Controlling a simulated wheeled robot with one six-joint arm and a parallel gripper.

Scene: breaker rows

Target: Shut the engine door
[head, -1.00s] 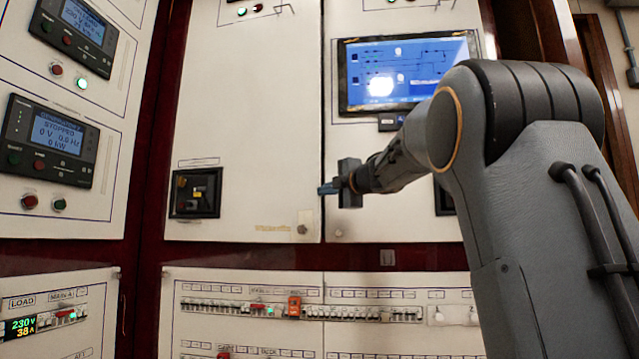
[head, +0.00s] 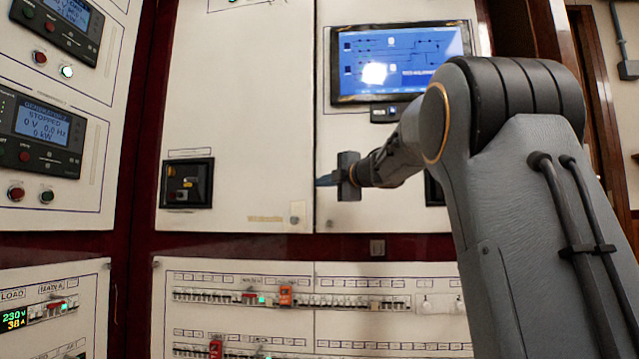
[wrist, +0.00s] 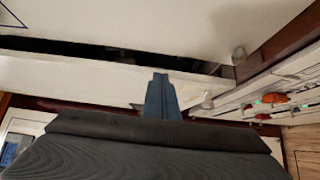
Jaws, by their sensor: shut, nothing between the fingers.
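Two tall white cabinet panels stand side by side in the head view: a left panel (head: 240,110) with a black inset switch box, and a right panel (head: 380,130) with a screen. No readable label tells me which is the engine door. My gripper (head: 325,181) is shut and empty, its blue fingers at the seam between the panels, near their lower ends. The wrist view shows the shut fingers (wrist: 161,98) before a long dark gap (wrist: 90,52) between the panels, so one stands ajar. Whether the fingers touch a panel is unclear.
A breaker panel (head: 235,322) lies below, beyond a dark red rail. Control panels with a generator display (head: 42,122) stand at the left. A small round knob (head: 295,218) sits at the left panel's lower right corner. A wooden frame (head: 590,90) stands at the right.

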